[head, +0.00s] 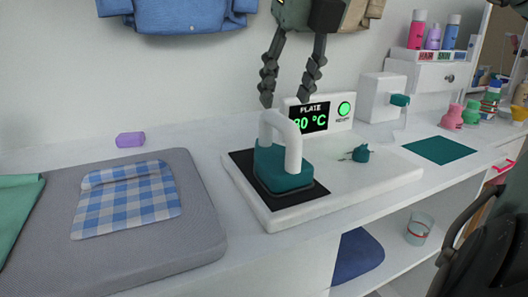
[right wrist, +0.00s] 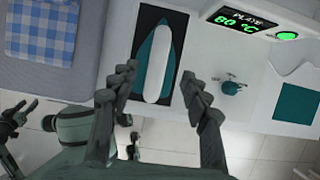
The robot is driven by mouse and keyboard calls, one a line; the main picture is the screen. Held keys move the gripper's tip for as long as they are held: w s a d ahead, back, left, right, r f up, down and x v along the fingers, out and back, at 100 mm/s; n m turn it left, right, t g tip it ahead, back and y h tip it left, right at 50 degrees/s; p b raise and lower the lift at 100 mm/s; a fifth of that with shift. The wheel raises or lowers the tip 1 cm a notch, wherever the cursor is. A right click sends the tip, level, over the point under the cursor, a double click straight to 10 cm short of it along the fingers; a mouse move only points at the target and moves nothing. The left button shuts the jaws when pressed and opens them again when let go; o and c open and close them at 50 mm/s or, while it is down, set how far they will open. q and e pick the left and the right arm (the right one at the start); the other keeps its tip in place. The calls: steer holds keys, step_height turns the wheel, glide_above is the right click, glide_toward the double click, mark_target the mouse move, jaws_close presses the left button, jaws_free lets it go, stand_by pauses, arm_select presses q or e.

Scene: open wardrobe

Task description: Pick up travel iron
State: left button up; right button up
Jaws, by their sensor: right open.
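The travel iron, with a teal body (head: 284,177) and a thick white handle (head: 294,148), stands on the dark pad of a white heating plate. My right gripper (head: 286,101) hangs above and behind it, fingers pointing down, open and empty. In the right wrist view the iron (right wrist: 154,62) lies between and beyond the open fingers of my right gripper (right wrist: 160,72), its handle running up and down the picture. The fingers look apart from the iron. A dark claw-like part, probably my left gripper (right wrist: 20,116), shows small at the lower left; its jaws are unclear.
The plate's display (head: 309,119) stands behind the iron. A small teal item (head: 360,154) sits on the white base (head: 390,176) to the right. A grey ironing mat (head: 203,215) with a checked cloth (head: 128,200) lies left. Blue clothing (head: 180,14) hangs above.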

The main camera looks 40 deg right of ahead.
mark_target(280, 115)
steer(key=shift+s+x, duration=0.2)
steer(key=shift+x, duration=3.25)
steer(key=shift+a, duration=0.15)
jaws_close()
